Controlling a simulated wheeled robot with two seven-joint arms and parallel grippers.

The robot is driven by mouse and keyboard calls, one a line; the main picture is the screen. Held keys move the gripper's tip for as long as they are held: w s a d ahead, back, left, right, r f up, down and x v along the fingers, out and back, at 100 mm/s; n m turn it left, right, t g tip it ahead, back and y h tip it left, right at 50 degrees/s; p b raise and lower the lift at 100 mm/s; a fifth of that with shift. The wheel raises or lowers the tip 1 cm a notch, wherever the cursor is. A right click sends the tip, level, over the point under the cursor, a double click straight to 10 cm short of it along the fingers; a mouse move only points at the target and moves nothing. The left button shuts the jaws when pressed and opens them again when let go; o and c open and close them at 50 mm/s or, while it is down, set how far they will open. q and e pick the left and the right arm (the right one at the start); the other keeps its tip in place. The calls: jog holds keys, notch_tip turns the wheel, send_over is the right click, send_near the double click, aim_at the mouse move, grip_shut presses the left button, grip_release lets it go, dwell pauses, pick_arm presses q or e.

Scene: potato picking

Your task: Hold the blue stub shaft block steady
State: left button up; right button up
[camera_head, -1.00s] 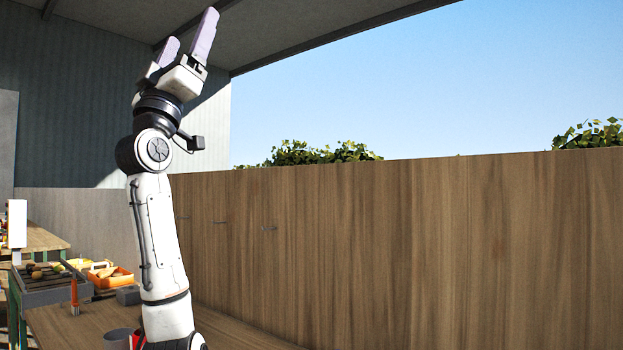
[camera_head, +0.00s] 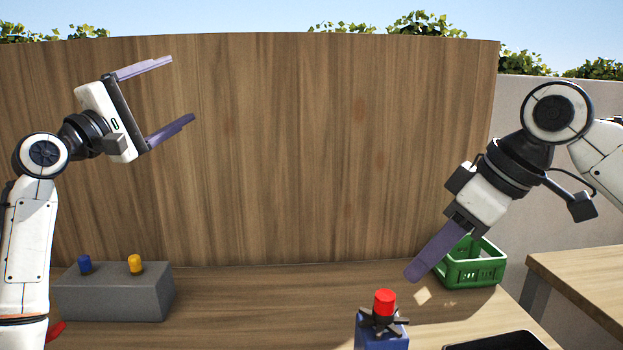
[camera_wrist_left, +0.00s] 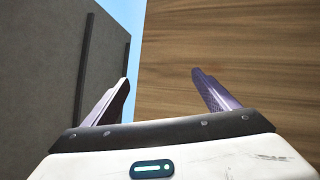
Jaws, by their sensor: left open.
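The blue stub shaft block (camera_head: 396,343) stands on the table at the bottom of the head view, its lower part cut off by the frame. A dark star-shaped piece and a red cap (camera_head: 384,301) sit on top of it. My left gripper (camera_head: 183,88) is open and empty, raised high at the left, far from the block. Its spread fingers also show in the left wrist view (camera_wrist_left: 160,76), with nothing between them. My right gripper (camera_head: 416,274) points down just above and right of the red cap. Its fingers overlap, so their opening is hidden.
A grey block (camera_head: 115,297) with a blue knob (camera_head: 84,264) and a yellow knob (camera_head: 135,265) stands at the left. A green crate (camera_head: 470,275) stands behind my right gripper. A black tray (camera_head: 500,341) is at the bottom right. A wooden panel (camera_head: 300,150) closes the back.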

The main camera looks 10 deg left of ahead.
pick_arm(q)
jog(key=w+d+f+n+g+h, duration=0.3)
jog(key=d+f+g+h, duration=0.1)
jog(key=d+f, duration=0.75)
jog(key=n+g+h, duration=0.2)
jog(key=g+h, duration=0.5)
jog(key=g, duration=0.5)
send_near(360, 331)
jog(key=x, duration=0.4)
jog(key=shift+d+r, duration=0.1)
jog(key=shift+d, duration=0.1)
jog(key=x, duration=0.9)
jog(key=shift+w+d, duration=0.15)
jog(key=shift+d, duration=0.05)
